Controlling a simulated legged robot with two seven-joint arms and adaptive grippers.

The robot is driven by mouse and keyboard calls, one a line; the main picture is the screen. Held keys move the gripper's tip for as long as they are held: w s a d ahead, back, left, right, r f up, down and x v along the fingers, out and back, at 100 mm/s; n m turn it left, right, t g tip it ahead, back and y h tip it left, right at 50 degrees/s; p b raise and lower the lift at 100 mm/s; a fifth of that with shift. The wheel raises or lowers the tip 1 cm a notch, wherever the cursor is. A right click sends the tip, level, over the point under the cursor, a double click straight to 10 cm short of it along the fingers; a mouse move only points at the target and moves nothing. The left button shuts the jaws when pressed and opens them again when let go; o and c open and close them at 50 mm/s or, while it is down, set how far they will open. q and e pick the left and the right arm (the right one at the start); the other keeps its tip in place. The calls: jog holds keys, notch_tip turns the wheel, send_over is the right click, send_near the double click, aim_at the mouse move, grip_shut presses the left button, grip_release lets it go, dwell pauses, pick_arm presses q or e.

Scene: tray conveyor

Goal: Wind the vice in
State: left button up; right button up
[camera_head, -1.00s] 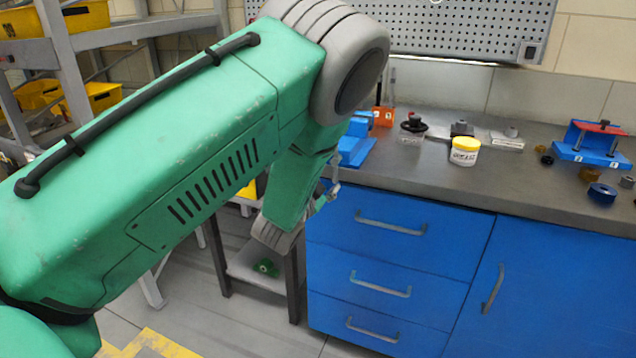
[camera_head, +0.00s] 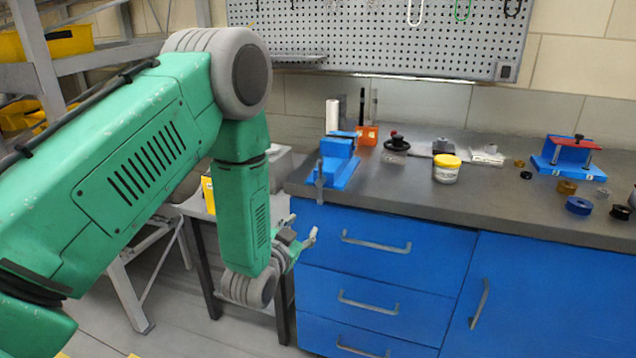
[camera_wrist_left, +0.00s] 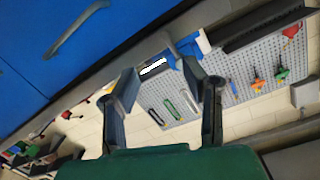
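The blue vice (camera_head: 338,163) stands at the left end of the grey workbench in the head view. Its grey handle (camera_head: 319,182) hangs at the bench's front edge. My left gripper (camera_head: 301,228) is below and in front of the vice, beside the blue drawers, apart from the handle. In the left wrist view my left gripper (camera_wrist_left: 166,82) has its two fingers spread with nothing held between them. A blue part, probably the vice (camera_wrist_left: 186,62), shows beyond the fingers, partly hidden by one of them. My right gripper is in no view.
The workbench (camera_head: 400,195) has blue drawers (camera_head: 375,262) beneath. On it are an orange holder (camera_head: 367,135), a yellow-lidded jar (camera_head: 446,169), a blue fixture with a red bar (camera_head: 570,155) and several small rings. A perforated panel (camera_head: 400,35) hangs behind.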

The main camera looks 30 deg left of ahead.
pick_arm(q)
jog(key=n, duration=0.2)
jog(key=n+t+y+p, duration=0.1)
jog(key=n, duration=0.4)
send_near(318, 184)
jog(key=x, duration=1)
jog(key=shift+w+b, duration=0.3)
jog(key=shift+w, duration=0.15)
jog(key=shift+a, duration=0.1)
grip_shut()
